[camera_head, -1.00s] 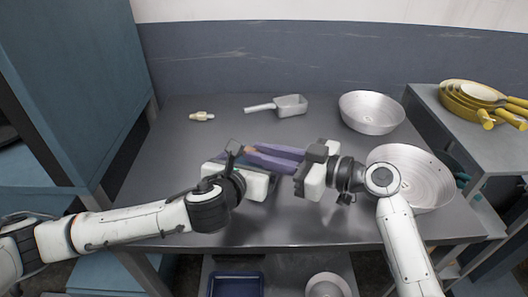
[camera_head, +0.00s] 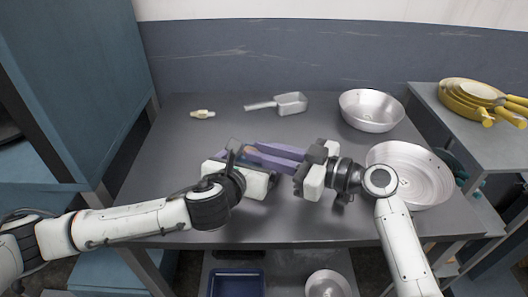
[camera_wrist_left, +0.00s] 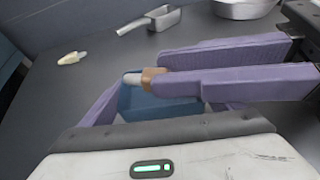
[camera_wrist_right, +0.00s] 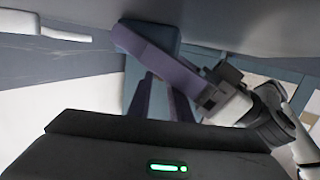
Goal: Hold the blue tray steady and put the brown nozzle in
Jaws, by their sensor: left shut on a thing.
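The blue tray (camera_wrist_left: 140,104) is held by my left gripper (camera_head: 238,155), which is shut on it; its purple fingers cover part of the tray. The brown nozzle (camera_wrist_left: 151,78), with a pale tip, lies at the tray, beside the fingertips of my right gripper (camera_wrist_left: 160,72). Those two long purple fingers reach in from the right over the tray and stand apart. My right gripper also shows in the head view (camera_head: 252,154). Whether the nozzle rests on the tray floor or still touches a finger is hard to tell.
A cream nozzle (camera_head: 202,114) and a grey scoop (camera_head: 290,103) lie at the back of the table. Two metal pans (camera_head: 371,110) (camera_head: 410,175) stand at the right. Yellow-handled pans (camera_head: 470,97) sit on the side cabinet. The table's left part is clear.

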